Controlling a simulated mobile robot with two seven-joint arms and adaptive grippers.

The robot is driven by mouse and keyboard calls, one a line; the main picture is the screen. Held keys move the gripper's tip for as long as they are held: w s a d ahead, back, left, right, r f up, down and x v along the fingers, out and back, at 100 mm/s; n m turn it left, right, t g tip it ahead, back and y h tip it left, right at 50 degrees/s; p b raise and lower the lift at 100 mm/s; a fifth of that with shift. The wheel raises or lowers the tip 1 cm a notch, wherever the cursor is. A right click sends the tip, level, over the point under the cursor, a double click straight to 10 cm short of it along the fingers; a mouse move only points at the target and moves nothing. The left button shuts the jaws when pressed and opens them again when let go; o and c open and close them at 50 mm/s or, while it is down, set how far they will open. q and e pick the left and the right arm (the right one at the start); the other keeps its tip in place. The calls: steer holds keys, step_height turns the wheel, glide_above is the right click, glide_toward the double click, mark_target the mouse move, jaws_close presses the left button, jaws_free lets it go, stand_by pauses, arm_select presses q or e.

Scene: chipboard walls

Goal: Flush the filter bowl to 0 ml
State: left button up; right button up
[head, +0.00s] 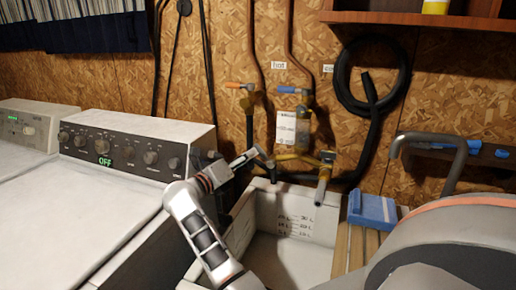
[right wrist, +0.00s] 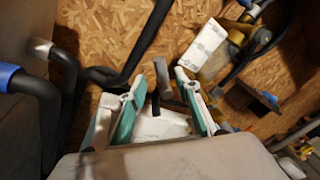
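My right gripper (head: 250,158) is left of this pipework, over the tub's back left corner. In the right wrist view its teal fingers (right wrist: 162,85) stand apart, with a grey bar showing between or beyond them; contact cannot be told. There the tag (right wrist: 204,48) is at upper right. My left gripper is not visible.
The white tub (head: 295,225) with printed markings stands below the spout. A washer (head: 125,145) reading OFF is at left. A blue item (head: 372,209) lies on wooden slats at right. A black hose coil (head: 341,80) and grey hooked pipe (head: 430,140) are along the wall.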

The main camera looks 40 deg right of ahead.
mark_target(259, 150)
steer(key=shift+b+x, duration=0.55)
steer(key=shift+x, duration=3)
steer(key=shift+s, duration=0.1)
jaws_close()
